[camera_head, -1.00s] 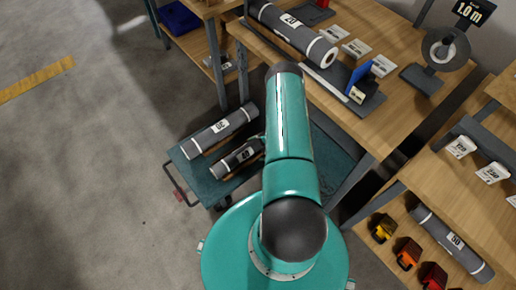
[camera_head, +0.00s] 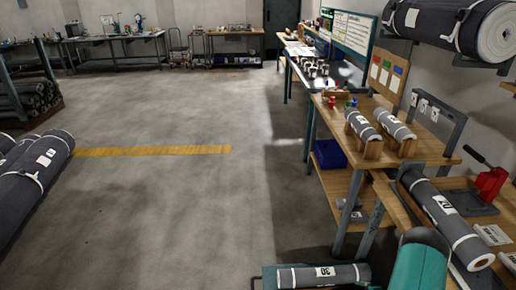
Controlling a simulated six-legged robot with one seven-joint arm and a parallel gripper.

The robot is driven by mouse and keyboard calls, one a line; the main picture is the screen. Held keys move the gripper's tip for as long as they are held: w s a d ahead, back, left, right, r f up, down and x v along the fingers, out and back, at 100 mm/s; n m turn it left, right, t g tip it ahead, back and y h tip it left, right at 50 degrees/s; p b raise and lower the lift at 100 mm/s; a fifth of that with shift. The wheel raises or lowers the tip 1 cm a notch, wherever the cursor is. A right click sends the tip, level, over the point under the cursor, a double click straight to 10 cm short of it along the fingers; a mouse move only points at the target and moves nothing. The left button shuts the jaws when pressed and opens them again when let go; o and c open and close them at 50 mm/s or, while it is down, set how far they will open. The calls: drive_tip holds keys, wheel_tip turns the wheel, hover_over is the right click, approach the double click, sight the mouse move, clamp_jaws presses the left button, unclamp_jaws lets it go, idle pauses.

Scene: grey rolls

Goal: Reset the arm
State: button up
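A teal section of my own arm (camera_head: 420,268) shows at the bottom right edge of the picture. My gripper is not in view, so its state is hidden. A grey roll with a white label reading 30 (camera_head: 323,274) lies on a teal cart (camera_head: 268,272) at the bottom, left of my arm. Another grey labelled roll (camera_head: 445,216) lies on the wooden bench just above and right of my arm.
Two small rolls (camera_head: 362,126) rest on wooden holders on the bench (camera_head: 425,143). A red tool (camera_head: 490,184) stands at the right. A large roll (camera_head: 450,24) hangs upper right. More rolls (camera_head: 30,178) lie at left. The middle floor (camera_head: 190,200) is clear.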

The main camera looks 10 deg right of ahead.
drive_tip(key=w+d+r+m+h, duration=0.15)
drive_tip(key=w+r, duration=0.35)
drive_tip(key=r, duration=0.6)
drive_tip(key=w+d+r+m+h, duration=0.1)
drive_tip(key=w+r+m+h, duration=0.3)
drive_tip(key=r, duration=0.6)
drive_tip(key=a+r+m+h, duration=0.15)
drive_tip(key=a+r, duration=0.25)
drive_tip(key=r, duration=0.7)
drive_tip(key=a+r+m, duration=0.3)
drive_tip(key=a+r, duration=0.1)
drive_tip(key=r, duration=0.8)
drive_tip(key=s+a+r+m, duration=0.2)
drive_tip(key=s+a+r, duration=0.2)
drive_tip(key=a+r, duration=0.3)
drive_tip(key=s+a+r+m+g+y, duration=0.1)
drive_tip(key=s+a+r+m+y, duration=0.1)
drive_tip(key=s+a, duration=0.7)
drive_tip(key=s+a+r+m+g+y, duration=0.1)
drive_tip(key=s+a+r, duration=0.5)
drive_tip(key=s, duration=0.8)
drive_tip(key=a+m+y, duration=0.1)
drive_tip(key=a+m, duration=0.1)
drive_tip(key=a, duration=0.1)
drive_tip(key=shift+s+a+r+m, duration=0.2)
drive_tip(key=shift+a+r+m, duration=0.1)
drive_tip(key=shift+m, duration=0.1)
